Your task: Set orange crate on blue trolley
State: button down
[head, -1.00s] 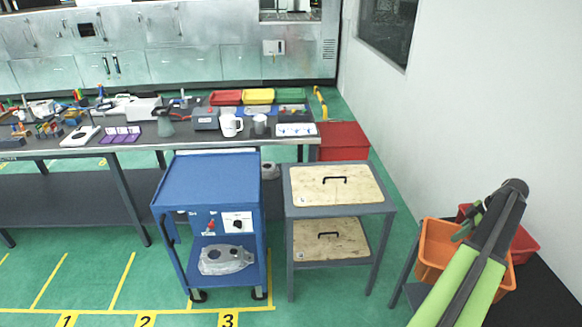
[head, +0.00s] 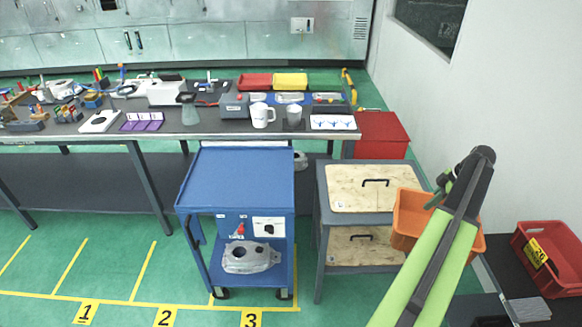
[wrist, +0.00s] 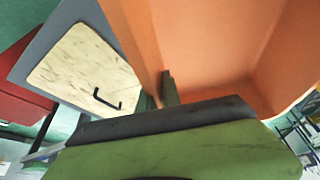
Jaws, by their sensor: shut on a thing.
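The orange crate (head: 412,217) is held up by my gripper (head: 440,200) at the right in the head view, in front of the grey stand. Its inside fills the upper right of the wrist view (wrist: 215,50). My gripper is shut on the crate's wall; the fingertips are partly hidden. The blue trolley (head: 240,178) stands left of the crate, apart from it. Its top is bare. Its lower shelf (head: 268,275) holds a grey metal casting (head: 250,257).
A grey stand (head: 325,205) with wooden boards (head: 360,192) with black handles is between trolley and crate. A red crate (head: 545,262) sits on a dark surface at right. A long cluttered workbench (head: 90,137) runs behind the trolley. Green floor in front is clear.

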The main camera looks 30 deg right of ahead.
aim_at(232, 184)
jog(key=u, duration=0.45)
jog(key=i, duration=0.4)
jog(key=u, duration=0.3)
